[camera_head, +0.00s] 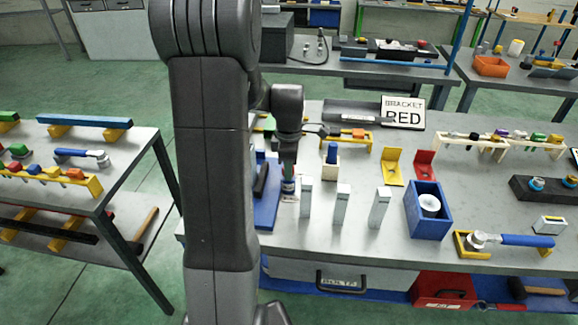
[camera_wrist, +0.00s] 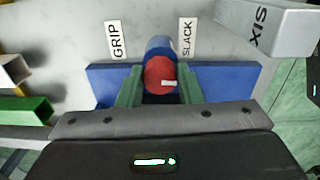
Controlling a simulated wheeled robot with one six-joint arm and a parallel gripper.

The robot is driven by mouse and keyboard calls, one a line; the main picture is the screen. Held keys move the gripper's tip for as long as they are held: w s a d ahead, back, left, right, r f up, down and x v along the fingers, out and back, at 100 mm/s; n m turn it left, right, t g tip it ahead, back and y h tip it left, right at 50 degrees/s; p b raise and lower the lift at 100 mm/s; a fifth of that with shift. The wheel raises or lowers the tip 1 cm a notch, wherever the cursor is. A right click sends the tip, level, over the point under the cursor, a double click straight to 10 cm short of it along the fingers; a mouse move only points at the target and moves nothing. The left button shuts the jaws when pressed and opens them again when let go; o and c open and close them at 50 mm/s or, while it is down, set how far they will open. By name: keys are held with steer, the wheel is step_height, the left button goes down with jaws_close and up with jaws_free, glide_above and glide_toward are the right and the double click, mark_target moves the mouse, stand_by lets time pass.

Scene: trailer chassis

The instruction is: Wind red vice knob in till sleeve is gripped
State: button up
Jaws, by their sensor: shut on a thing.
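The red vice knob (camera_wrist: 160,75) sits in the middle of the wrist view, with a short white mark on its face at the lower right. My gripper (camera_wrist: 160,88) has its two green fingers on either side of the knob and is shut on it. The blue vice (camera_wrist: 103,77) spreads out behind the fingers on both sides. A blue-grey round part (camera_wrist: 160,46) shows just beyond the knob; I cannot tell whether it is the sleeve. A GRIP label (camera_wrist: 115,40) lies left and a SLACK label (camera_wrist: 187,38) right. In the head view, my arm partly hides the blue vice (camera_head: 266,214).
Several upright grey blocks (camera_head: 342,204) stand just right of my gripper. A blue box (camera_head: 428,211) with a white round part, a yellow bracket (camera_head: 392,168) and a red bracket (camera_head: 424,166) are further right. In the wrist view, a grey block (camera_wrist: 268,28) is close at upper right.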

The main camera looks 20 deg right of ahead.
steer(key=m, duration=0.7)
steer(key=shift+b, duration=0.35)
steer(key=m, duration=0.3)
steer(key=shift+a+m, duration=0.1)
steer(key=shift+m, duration=0.3)
steer(key=m, duration=1)
steer(key=shift+m+b, duration=0.3)
steer(key=shift+m, duration=0.1)
steer(key=m, duration=0.6)
steer(key=shift+w+m, duration=0.1)
steer(key=shift+m, duration=0.3)
steer(key=o, duration=1)
